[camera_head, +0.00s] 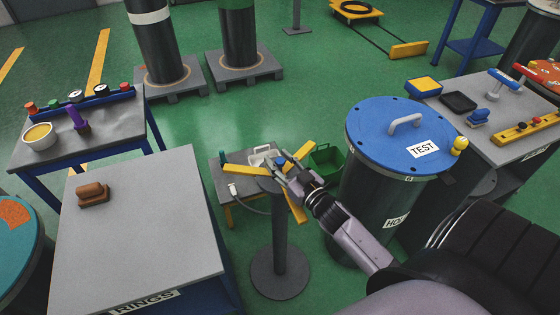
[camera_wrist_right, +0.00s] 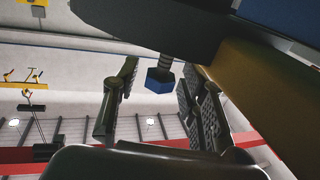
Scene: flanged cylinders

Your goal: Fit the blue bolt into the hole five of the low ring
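A bolt with a blue hexagonal head (camera_wrist_right: 159,81) and a dark threaded shank shows in the right wrist view, between the two fingers of my right gripper (camera_wrist_right: 160,95). Gaps show on both sides of the head, so the fingers look open around it. The shank meets a dark shape at the top; I cannot tell whether it sits in a hole. In the head view my right gripper (camera_head: 285,168) is over the top of a grey post stand (camera_head: 279,235) with yellow arms. The gripper hides much of the top. I cannot make out the low ring or its hole five. My left gripper is not in view.
A dark drum with a blue lid (camera_head: 375,122) marked TEST stands close right of my right arm. A grey table (camera_head: 140,235) marked RINGS is at left. A small low table (camera_head: 220,178) and a green bin (camera_head: 326,160) are behind the stand.

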